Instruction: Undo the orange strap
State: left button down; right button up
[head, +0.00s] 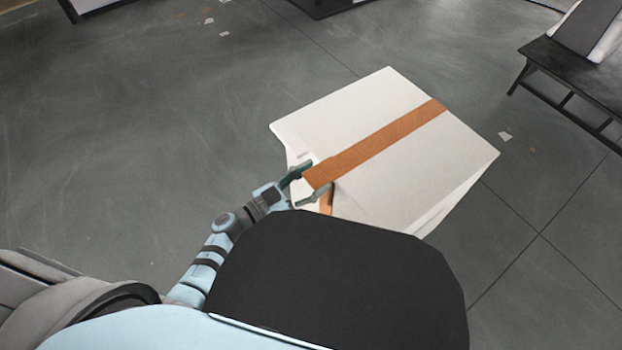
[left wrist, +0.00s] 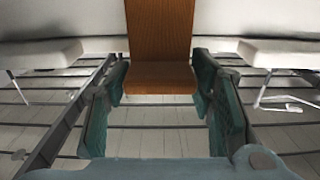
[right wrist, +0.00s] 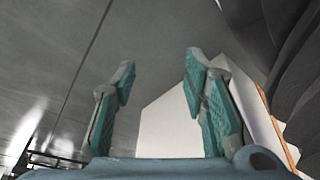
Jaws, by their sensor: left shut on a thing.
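The orange strap (head: 390,136) runs across the top of a large white box (head: 345,110) and bends down over its near side. My left gripper (head: 319,176) is at the box's near edge, with its fingers on either side of the strap. In the left wrist view the strap (left wrist: 160,35) hangs between the two teal fingers, which are shut on its edges. My right gripper (right wrist: 160,66) shows only in the right wrist view. Its fingers are apart with nothing between them, and the white box (right wrist: 165,125) lies beyond them.
A dark bench (head: 566,72) with a light and grey item on it stands at the upper right. Small paper scraps (head: 504,136) lie on the grey floor (head: 150,130). The floor left of the box is mostly clear.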

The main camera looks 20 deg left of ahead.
pick_arm(q)
jog(key=shift+s+a+f, duration=0.1)
jog(key=shift+s+a, duration=0.05)
jog(key=shift+s, duration=0.05)
jog(key=s+a+f+b, duration=0.1)
jog(key=s+a+f, duration=0.3)
jog(key=s+f, duration=0.2)
jog(key=shift+a+f, duration=0.35)
jog(key=shift+f, duration=0.2)
pick_arm(e)
jog(key=shift+w+a+r, duration=0.1)
jog(key=shift+w+r, duration=0.25)
jog(key=shift+r, duration=0.2)
jog(key=shift+w+a+r, duration=0.1)
jog(key=shift+w+r, duration=0.2)
jog(key=shift+r, duration=0.2)
